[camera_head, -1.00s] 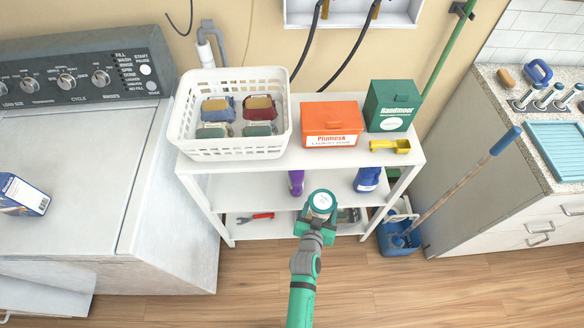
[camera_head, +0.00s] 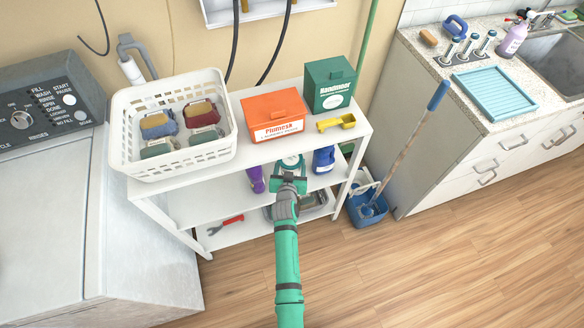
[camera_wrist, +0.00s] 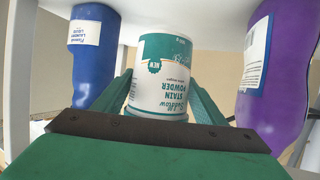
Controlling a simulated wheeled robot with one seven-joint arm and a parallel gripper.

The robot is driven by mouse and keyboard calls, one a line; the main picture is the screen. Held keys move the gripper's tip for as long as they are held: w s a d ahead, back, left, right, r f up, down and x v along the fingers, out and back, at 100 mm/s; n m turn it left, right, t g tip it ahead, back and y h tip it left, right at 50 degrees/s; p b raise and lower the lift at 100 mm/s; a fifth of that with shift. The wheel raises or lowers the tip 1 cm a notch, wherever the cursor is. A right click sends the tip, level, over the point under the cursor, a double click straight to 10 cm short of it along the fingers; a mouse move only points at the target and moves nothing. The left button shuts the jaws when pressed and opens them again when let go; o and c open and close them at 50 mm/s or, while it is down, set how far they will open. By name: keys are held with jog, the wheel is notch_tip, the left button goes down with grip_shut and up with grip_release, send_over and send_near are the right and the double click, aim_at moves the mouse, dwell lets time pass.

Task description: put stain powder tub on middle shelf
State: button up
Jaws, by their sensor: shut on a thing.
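The stain powder tub (camera_head: 290,162), white and teal, is held by my gripper (camera_head: 289,182) at the front of the middle shelf (camera_head: 200,200) of the white rack. In the wrist view, which shows the scene upside down, the tub (camera_wrist: 162,72) sits between my green fingers (camera_wrist: 160,100), its label facing the camera. It looks upright. I cannot tell whether its base touches the shelf. A purple bottle (camera_head: 256,179) stands left of the tub and a blue bottle (camera_head: 323,160) right of it. Both also show in the wrist view, purple (camera_wrist: 275,75) and blue (camera_wrist: 93,55), apart from the tub.
The top shelf holds a white basket (camera_head: 172,165), an orange box (camera_head: 272,114), a green box (camera_head: 329,85) and a yellow scoop (camera_head: 337,123). A red-handled tool (camera_head: 225,224) and a metal tray (camera_head: 315,208) are low down. A mop bucket (camera_head: 367,208) stands right.

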jog(key=shift+w+d+f, duration=0.2)
jog(key=shift+w+f, duration=0.25)
jog(key=shift+f, duration=0.15)
jog(key=shift+w+d+f, duration=0.15)
jog(key=shift+w+f, duration=0.3)
jog(key=shift+f, duration=1.5)
jog(key=o, duration=1.3)
jog(key=shift+f, duration=0.2)
jog(key=shift+a+r, duration=0.1)
jog(key=shift+r, duration=0.05)
